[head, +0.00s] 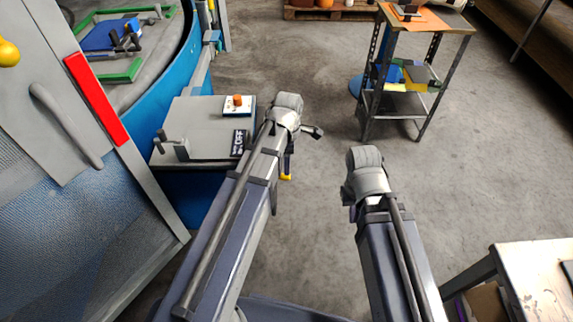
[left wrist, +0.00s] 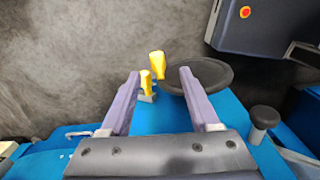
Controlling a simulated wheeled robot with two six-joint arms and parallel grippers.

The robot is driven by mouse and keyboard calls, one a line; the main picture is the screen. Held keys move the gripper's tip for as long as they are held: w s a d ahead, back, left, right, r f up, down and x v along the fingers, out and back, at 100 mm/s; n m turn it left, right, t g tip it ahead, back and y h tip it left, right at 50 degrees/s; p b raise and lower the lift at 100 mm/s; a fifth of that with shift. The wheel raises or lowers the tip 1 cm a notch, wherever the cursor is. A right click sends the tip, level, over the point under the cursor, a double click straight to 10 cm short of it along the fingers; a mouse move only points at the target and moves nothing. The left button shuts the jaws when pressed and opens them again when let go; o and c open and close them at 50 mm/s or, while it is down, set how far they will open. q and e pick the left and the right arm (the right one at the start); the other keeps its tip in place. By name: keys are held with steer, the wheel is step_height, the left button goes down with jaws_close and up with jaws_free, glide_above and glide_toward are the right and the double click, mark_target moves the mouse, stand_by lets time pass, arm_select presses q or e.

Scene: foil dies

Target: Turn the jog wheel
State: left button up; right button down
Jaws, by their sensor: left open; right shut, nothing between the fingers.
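In the left wrist view a dark round disc (left wrist: 215,73) lies behind the right-hand finger of my left gripper (left wrist: 160,74). It may be the jog wheel, but I cannot be sure. The gripper is open, its two purple fingers apart. A yellow piece (left wrist: 157,64) and a shorter yellow post (left wrist: 147,82) show between the fingers; contact cannot be told. A black knob (left wrist: 264,116) stands to the right. In the head view, my left gripper (head: 288,160) is mostly hidden by its arm, right of the grey control panel (head: 195,125). My right gripper (head: 352,213) is mostly hidden behind its wrist.
The panel carries an orange knob (head: 237,101) and a black OFF label (head: 239,143). A blue and grey machine (head: 170,75) stands at the left. A shelf cart (head: 385,103) stands at the upper right and a table (head: 540,270) at the lower right. Open floor lies between.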

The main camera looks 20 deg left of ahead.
arm_select(q)
steer(key=shift+w+a+r+n, duration=0.25)
steer(key=shift+r+n, duration=0.05)
steer(key=shift+n, duration=0.1)
steer(key=shift+f, duration=0.15)
step_height(320, 180, down, 8)
steer(key=b, duration=0.8)
steer(key=shift+r, duration=0.2)
jaws_close()
stand_by(0.8)
